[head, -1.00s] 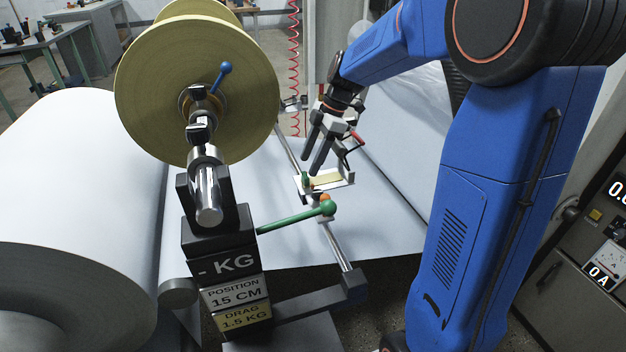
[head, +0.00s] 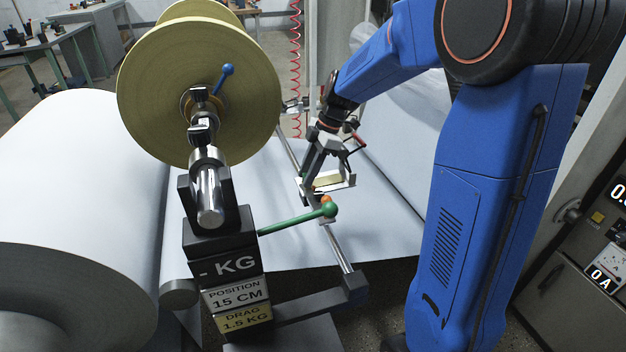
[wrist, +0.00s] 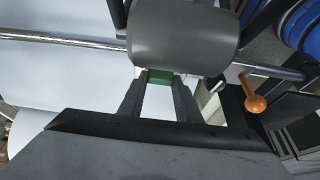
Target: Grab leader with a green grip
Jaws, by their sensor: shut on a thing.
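The leader is a pale yellow strip (head: 328,182) on a small white tray (head: 349,181) at the rail in the head view. Its green grip (wrist: 160,77) shows between the fingertips in the wrist view. My gripper (wrist: 160,82) is shut on that green grip. In the head view my gripper (head: 308,183) reaches down to the left end of the tray and hides the grip.
A green lever with a ball end (head: 328,210) and an orange knob (head: 326,199) stand just in front of the tray. A large yellowish reel (head: 160,90) is to the left. A metal rail (head: 338,246) runs beneath. White paper (head: 390,215) spreads behind.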

